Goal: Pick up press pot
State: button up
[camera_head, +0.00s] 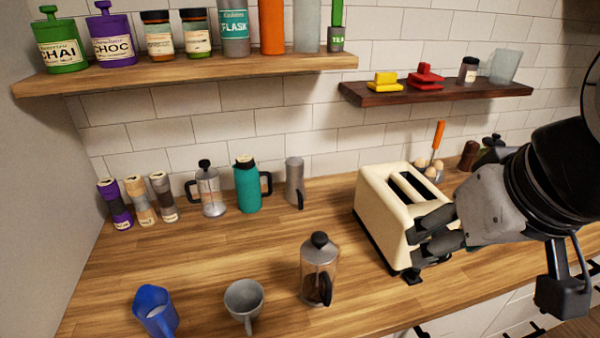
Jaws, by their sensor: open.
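Two pots look like press pots. One (319,262) stands upright near the counter's front, with a black knob, a grey lid and a dark handle facing the viewer. The other (210,190) stands upright near the back wall, with a black knob and a black handle on its left. My gripper (416,242) reaches in from the right, its fingers pointing left in front of the cream toaster. It is open, with nothing seen held, and is apart from both pots, to the right of the front one.
The toaster (378,205) is partly hidden by my gripper. A grey mug (243,300) and a blue jug (155,312) stand left of the front pot. A teal flask (247,190) and a grey jug (294,183) stand at the back. The counter's middle is clear.

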aim_at(317, 283)
jog(key=k+j+z, duration=0.2)
jog(key=z, duration=0.2)
jog(key=k+j+z, duration=0.3)
jog(key=z, duration=0.15)
jog(key=k+j+z, duration=0.15)
jog(key=z, duration=0.25)
jog(key=k, duration=0.1)
